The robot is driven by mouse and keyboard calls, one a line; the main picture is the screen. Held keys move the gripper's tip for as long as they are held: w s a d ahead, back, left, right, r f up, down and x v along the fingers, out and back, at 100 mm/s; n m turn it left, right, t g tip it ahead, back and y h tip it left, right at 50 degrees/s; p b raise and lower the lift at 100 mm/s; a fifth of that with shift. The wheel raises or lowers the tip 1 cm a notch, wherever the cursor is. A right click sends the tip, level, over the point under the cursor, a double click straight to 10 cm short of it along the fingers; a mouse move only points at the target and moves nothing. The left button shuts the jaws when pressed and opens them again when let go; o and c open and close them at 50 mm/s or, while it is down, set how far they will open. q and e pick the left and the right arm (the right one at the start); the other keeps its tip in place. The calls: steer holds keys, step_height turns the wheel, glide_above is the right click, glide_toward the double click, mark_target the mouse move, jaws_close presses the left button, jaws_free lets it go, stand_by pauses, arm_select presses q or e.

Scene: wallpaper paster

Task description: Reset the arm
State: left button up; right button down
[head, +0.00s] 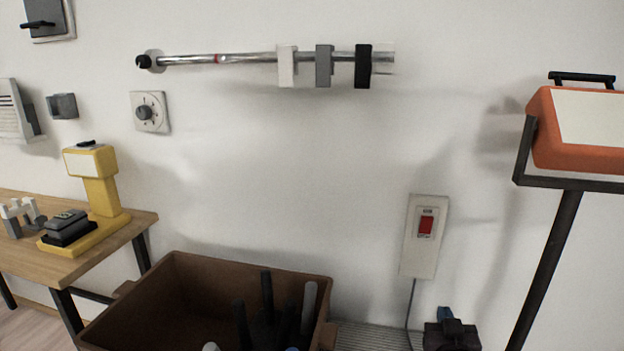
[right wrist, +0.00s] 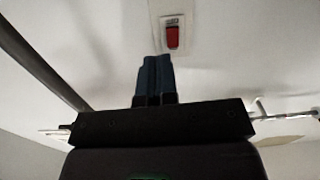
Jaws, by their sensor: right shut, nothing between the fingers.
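My right gripper (head: 445,314) shows at the bottom of the head view, right of the middle, below a white wall plate (head: 411,260) with a red switch (head: 426,225). Its blue fingers are together and hold nothing. In the right wrist view the closed fingers (right wrist: 154,62) point up toward the red switch (right wrist: 172,37), with a visible gap between them in the picture. The gripper looks clear of the wall. My left gripper cannot be made out in either view.
A brown bin (head: 215,268) with dark and grey long items stands left of my right gripper. A wooden table (head: 30,257) holds a yellow device (head: 98,190). An orange case (head: 560,157) rests on a dark stand at right. A metal rail (head: 245,58) is on the wall.

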steer(key=s+f+n+g+y, duration=0.15)
steer(key=s+f, duration=0.35)
steer(key=s, duration=0.5)
steer(key=s+f+n+g+y, duration=0.15)
steer(key=s+f, duration=0.35)
steer(key=s, duration=0.5)
steer(key=s+f+g, duration=0.2)
steer(key=s+f, duration=0.2)
steer(key=s, duration=0.6)
steer(key=s+a+g+y, duration=0.1)
steer(key=s+a+g, duration=0.15)
steer(key=s, duration=0.95)
arm_select(q)
step_height(320, 180, up, 10)
steer(key=n+t+p, duration=0.1)
steer(key=p, duration=1.1)
steer(key=shift+a, duration=0.2)
arm_select(e)
step_height(320, 180, up, 9)
steer(key=d+t, duration=0.1)
steer(key=shift+w+r, duration=0.15)
steer(key=shift+w, duration=0.2)
arm_select(q)
steer(key=shift+f, duration=0.25)
